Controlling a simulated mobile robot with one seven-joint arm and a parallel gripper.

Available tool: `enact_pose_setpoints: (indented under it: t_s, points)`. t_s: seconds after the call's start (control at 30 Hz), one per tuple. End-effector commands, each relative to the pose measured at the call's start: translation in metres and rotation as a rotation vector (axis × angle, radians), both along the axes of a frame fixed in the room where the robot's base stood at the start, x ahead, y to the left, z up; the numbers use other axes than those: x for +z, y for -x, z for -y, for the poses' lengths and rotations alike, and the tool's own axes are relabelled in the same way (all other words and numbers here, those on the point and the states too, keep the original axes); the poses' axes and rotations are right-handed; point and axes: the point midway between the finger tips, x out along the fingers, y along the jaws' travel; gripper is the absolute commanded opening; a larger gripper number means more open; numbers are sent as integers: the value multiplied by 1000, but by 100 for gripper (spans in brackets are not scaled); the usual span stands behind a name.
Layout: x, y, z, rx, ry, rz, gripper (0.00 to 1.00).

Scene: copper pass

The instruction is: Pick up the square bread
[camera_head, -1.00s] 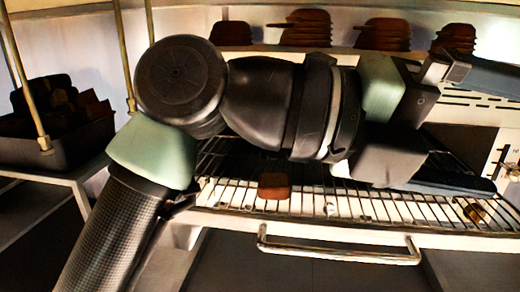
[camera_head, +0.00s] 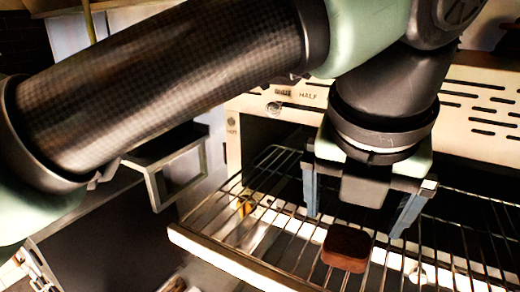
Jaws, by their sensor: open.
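A brown, square-shaped piece of bread (camera_head: 346,248) with rounded corners lies on the wire rack (camera_head: 287,222). My gripper (camera_head: 356,226) hangs above the rack with its two grey-blue fingers spread wide, one to the left and one to the right. It is open and empty. The bread shows just below and between the fingertips in the picture, nearer the camera. I cannot tell the exact height gap between the fingertips and the bread. My wrist hides part of the rack behind the gripper.
The toaster's cream housing (camera_head: 470,115) with vent slots stands behind the rack. A small yellowish piece (camera_head: 245,207) lies near the rack's left side. The rack's pale front edge (camera_head: 225,259) runs along the near side. A dark tray-like stand (camera_head: 165,150) is at left.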

Motion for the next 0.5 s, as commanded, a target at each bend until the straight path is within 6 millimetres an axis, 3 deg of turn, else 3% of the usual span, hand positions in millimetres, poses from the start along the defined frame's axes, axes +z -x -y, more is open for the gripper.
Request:
enact_pose_setpoints:
  t_s: [0.03,0.27,0.5]
  points:
    - [-11,-3,2,-2,3,-2,100]
    - [-26,-9,6,-2,3,-2,100]
    - [-57,-22,12,-3,4,-3,100]
